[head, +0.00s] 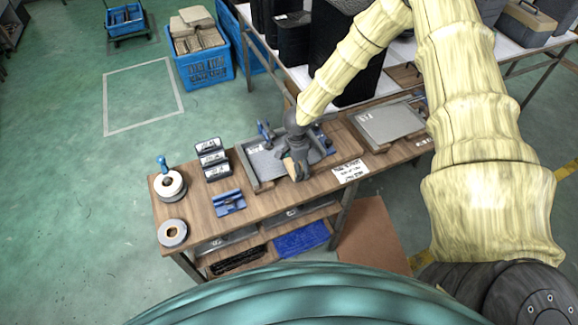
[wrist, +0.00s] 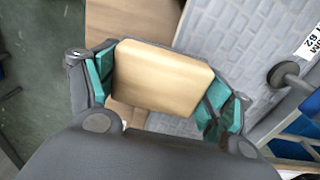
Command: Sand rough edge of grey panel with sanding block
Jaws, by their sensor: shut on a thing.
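My gripper (head: 295,164) reaches down over the front edge of the workbench fixture. In the wrist view its teal-padded fingers (wrist: 158,88) are shut on a tan sanding block (wrist: 163,76), one finger on each side. The grey panel (head: 262,163) lies in the fixture on the bench, partly hidden by my gripper and arm. In the wrist view the textured grey panel (wrist: 237,35) lies beyond and right of the block, with a white label at its right. I cannot tell whether the block touches the panel edge. The head view barely shows the block.
Blue clamps (head: 264,130) stand at the fixture's back. Another grey panel (head: 390,123) lies at the right. A blue crate (head: 207,66) stands on the floor behind.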

